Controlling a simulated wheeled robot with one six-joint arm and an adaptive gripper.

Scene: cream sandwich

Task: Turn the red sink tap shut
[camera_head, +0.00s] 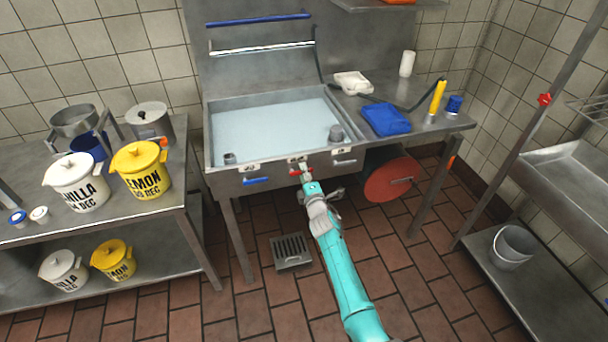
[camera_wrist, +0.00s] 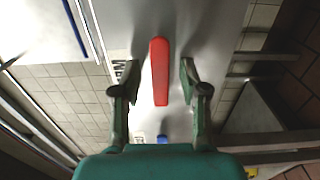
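The sink (camera_head: 216,150) has a wide basin with a pale, water-like surface. The red tap (camera_head: 295,173) is on its front panel, mostly hidden by my gripper in the head view. In the wrist view the red tap (camera_wrist: 159,72) is a long red bar, upright in the picture, between my fingers. My gripper (camera_wrist: 160,76) is open, one finger on each side, with a visible gap to the bar on both sides. My gripper (camera_head: 304,171) is at the sink front in the head view.
A blue handle (camera_head: 257,181) is left of the red tap, and a pale handle (camera_head: 344,163) is right. A red round reel (camera_head: 392,180) hangs below the sink. A left table (camera_head: 150,208) holds tubs. A floor drain (camera_head: 291,251) lies below; the tiled floor around it is clear.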

